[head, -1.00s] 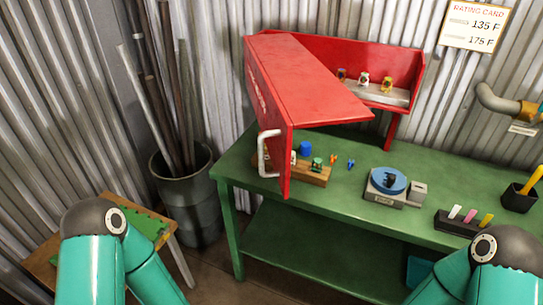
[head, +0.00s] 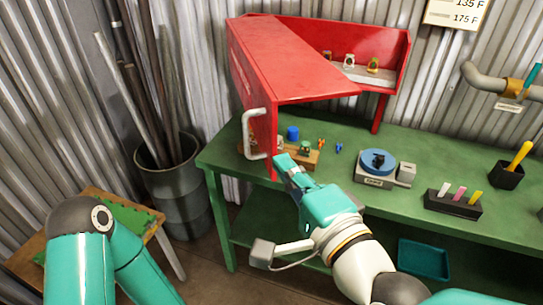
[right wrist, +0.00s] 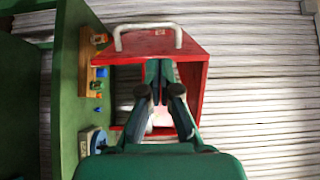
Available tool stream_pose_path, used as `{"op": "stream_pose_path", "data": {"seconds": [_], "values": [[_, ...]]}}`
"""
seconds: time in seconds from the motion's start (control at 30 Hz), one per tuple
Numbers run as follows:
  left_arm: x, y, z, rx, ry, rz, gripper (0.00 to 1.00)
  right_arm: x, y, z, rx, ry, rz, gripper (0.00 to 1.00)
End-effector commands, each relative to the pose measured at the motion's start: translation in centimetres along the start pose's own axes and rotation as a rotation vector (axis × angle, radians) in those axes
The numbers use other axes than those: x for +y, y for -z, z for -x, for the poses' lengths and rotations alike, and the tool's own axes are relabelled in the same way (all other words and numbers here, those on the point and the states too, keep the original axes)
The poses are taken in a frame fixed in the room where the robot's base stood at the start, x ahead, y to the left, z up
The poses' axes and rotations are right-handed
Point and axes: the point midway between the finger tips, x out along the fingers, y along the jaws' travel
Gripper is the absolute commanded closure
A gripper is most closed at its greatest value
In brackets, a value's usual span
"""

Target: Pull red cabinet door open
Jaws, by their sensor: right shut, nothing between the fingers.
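The red cabinet (head: 385,40) stands on the green bench. Its red door (head: 250,95) is swung part way out toward me, with a gap on the right showing the shelf inside. A white bar handle (head: 250,135) is on the door's outer face; it also shows at the top of the right wrist view (right wrist: 147,30). My right gripper (head: 282,162) is shut and empty, close to the door's lower front edge and right of the handle. In the right wrist view its fingers (right wrist: 160,78) overlap the red door; contact cannot be told. My left gripper is out of view.
The green bench (head: 440,155) carries a wooden block with small parts, a grey device with a blue disc (head: 378,162), a marker holder (head: 453,203) and a black cup (head: 507,175). A bin of pipes (head: 175,190) stands left. A teal tray (head: 424,260) lies below.

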Motion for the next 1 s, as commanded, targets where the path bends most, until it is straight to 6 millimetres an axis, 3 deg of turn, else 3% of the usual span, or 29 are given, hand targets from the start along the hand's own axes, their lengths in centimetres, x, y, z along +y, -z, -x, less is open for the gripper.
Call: {"op": "stream_pose_path", "data": {"seconds": [0.5, 0.7, 0.97, 1.0], "values": [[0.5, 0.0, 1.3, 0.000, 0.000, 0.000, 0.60, 0.1, 0.1, -8.0, 0.002, -0.006, 0.004, 1.00], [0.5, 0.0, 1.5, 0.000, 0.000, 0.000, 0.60, 0.1, 0.1, -9.2, 0.001, -0.003, 0.004, 1.00], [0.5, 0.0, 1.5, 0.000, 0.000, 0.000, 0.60, 0.2, 0.1, -9.2, 0.002, -0.003, 0.004, 1.00], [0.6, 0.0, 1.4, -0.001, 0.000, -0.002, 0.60, 0.2, -0.8, -9.7, -0.001, -0.004, 0.006, 1.00]]}}
